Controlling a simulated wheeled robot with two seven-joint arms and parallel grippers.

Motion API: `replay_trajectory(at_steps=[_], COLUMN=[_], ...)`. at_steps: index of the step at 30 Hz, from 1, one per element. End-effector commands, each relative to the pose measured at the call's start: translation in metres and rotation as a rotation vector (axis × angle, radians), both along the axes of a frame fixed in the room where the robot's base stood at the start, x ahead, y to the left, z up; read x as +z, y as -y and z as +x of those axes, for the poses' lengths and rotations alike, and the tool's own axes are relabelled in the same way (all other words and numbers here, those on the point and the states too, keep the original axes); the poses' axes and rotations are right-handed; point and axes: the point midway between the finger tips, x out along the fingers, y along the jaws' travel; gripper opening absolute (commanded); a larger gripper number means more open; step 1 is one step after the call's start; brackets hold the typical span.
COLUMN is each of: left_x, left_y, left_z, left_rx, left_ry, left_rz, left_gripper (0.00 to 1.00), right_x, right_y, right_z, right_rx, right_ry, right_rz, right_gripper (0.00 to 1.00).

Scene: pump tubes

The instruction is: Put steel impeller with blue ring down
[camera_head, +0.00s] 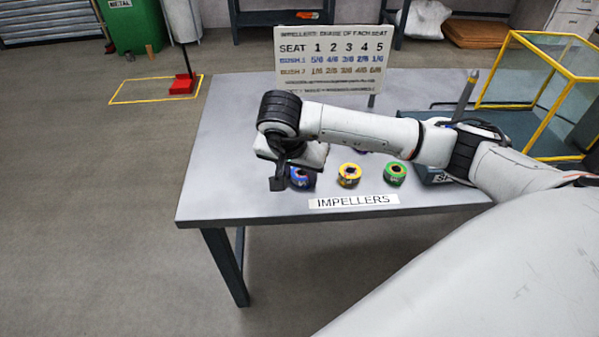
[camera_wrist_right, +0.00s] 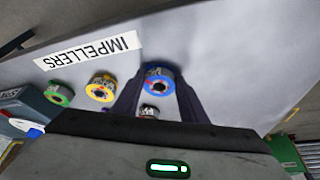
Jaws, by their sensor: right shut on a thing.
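The steel impeller with the blue ring (camera_head: 303,178) is at the left end of a row of ringed impellers in the head view. In the right wrist view the blue-ringed impeller (camera_wrist_right: 158,81) sits between the two dark fingers of my right gripper (camera_wrist_right: 158,86). My right gripper (camera_head: 287,180) is shut on it, low over the table. I cannot tell whether its underside touches the tabletop. My arm hides part of the table behind it. My left gripper is not in view.
A yellow-ringed impeller (camera_head: 349,175) and a green-ringed one (camera_head: 395,173) stand to the right on the grey table (camera_head: 225,190), behind the IMPELLERS label (camera_head: 354,201). A seat chart (camera_head: 330,58) stands at the back. A yellow-framed clear case (camera_head: 535,90) is at right. The table's left side is clear.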

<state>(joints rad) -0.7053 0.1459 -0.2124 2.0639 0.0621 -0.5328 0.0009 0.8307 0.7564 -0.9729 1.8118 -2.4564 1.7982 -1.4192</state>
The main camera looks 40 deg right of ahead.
Motion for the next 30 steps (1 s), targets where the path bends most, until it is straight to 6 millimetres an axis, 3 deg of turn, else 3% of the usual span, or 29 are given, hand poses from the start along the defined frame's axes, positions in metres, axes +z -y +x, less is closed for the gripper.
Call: replay_trajectory(at_steps=[9,10,13,23,30], left_x=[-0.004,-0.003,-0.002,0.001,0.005], left_y=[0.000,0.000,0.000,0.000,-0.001], left_z=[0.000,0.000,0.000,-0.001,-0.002], left_rx=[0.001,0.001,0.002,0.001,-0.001], left_ry=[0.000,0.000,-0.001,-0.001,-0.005], left_rz=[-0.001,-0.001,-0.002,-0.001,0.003], left_gripper=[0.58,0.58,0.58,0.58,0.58], right_x=[-0.003,-0.002,-0.002,0.002,0.036], right_y=[0.000,0.000,0.000,0.000,-0.011], right_z=[0.001,0.001,0.001,0.001,-0.006], right_rx=[-0.001,0.000,0.000,0.000,0.003], right_ry=[0.004,0.003,0.002,0.002,0.007], right_rz=[0.000,0.001,0.001,0.001,0.001], right_gripper=[0.07,0.42,0.58,0.58,0.58])
